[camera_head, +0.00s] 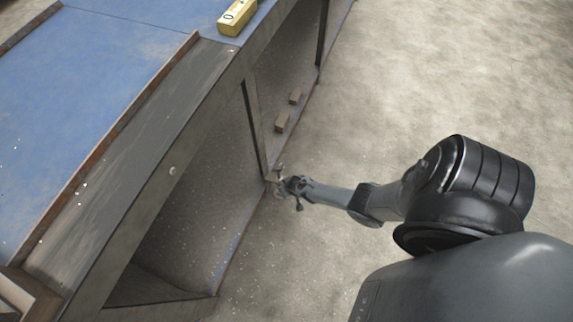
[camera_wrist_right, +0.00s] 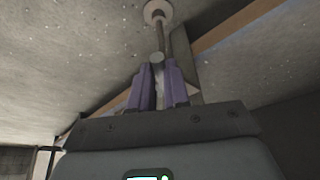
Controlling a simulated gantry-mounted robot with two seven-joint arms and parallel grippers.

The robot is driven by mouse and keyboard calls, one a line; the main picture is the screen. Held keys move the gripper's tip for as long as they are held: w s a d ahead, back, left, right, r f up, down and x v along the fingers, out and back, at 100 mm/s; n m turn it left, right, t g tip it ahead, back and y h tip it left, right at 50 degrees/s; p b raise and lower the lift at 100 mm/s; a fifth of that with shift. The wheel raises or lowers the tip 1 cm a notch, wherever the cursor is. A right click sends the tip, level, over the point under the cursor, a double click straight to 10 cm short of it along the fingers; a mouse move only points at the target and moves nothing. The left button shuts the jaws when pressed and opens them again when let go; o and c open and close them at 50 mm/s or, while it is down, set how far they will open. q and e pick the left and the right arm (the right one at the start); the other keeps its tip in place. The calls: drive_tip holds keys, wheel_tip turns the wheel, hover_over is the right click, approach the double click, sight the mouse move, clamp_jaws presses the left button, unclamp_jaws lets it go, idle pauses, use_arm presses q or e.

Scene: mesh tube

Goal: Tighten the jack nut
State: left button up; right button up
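The jack is a metal post in the right wrist view, with a round foot or flange (camera_wrist_right: 157,11) at the top of the picture and a rod (camera_wrist_right: 165,38) running from it. A small round grey knob-like part (camera_wrist_right: 157,57), possibly on the nut, shows at the fingertips. My right gripper (camera_wrist_right: 159,70) has its two purple fingers apart, one each side of the line of the rod. Whether they touch it cannot be told. In the head view my right gripper (camera_head: 283,183) is low beside the frame's lower edge, where the jack is too small to make out. My left gripper is not in view.
A large bench-like structure (camera_head: 130,140) with a blue top (camera_head: 90,70) fills the left. A yellow level-like tool (camera_head: 237,16) lies on it. Two small brown blocks (camera_head: 282,122) sit inside an open bay. The concrete floor (camera_head: 430,70) at right is clear.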

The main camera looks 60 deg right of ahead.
drive_tip(key=o, duration=0.5)
drive_tip(key=shift+w, duration=0.1)
drive_tip(key=shift+c, duration=0.2)
drive_tip(key=shift+r, duration=0.1)
drive_tip(key=p+v, duration=0.8)
drive_tip(key=v, duration=0.2)
drive_tip(key=shift+a+r+p, duration=0.15)
drive_tip(key=shift+r+p, duration=0.1)
drive_tip(key=shift+p, duration=0.1)
